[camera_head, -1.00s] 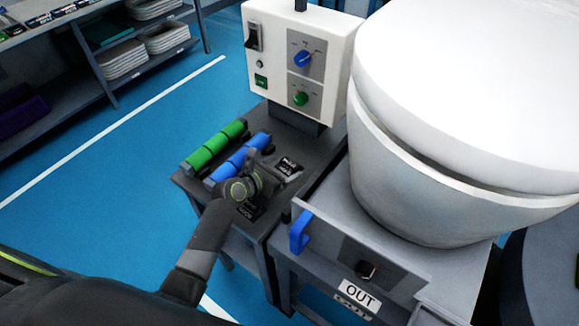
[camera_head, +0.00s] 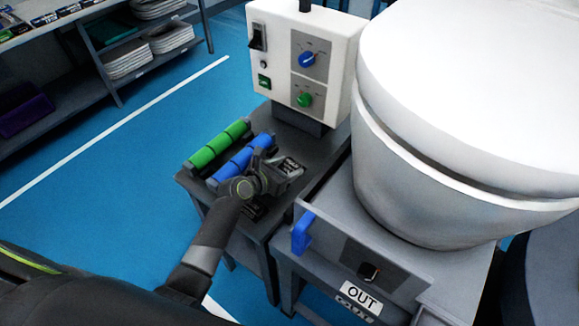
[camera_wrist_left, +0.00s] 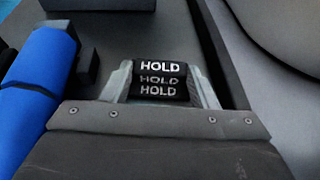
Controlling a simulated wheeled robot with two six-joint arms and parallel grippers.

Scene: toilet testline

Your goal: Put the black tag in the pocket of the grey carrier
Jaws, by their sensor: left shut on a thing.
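My left gripper (camera_head: 288,170) is shut on a black tag (camera_wrist_left: 160,68) with white HOLD lettering, over the dark side table. In the left wrist view the tag sits between the two fingertips (camera_wrist_left: 165,85). Two dimmer HOLD lines show just below it; I cannot tell whether they belong to other tags. The grey carrier (camera_head: 330,235) stands to the right under the white toilet, with a blue handle (camera_head: 302,232). Its front has a dark recessed panel with a small black part (camera_head: 369,272), and a white OUT label (camera_head: 361,297) below. My right gripper is not in view.
Green (camera_head: 218,145) and blue (camera_head: 245,157) rollers lie left of my gripper on the dark side table (camera_head: 325,152). A white control box (camera_head: 300,55) stands behind. The toilet (camera_head: 430,170) fills the right. Blue floor is clear at left.

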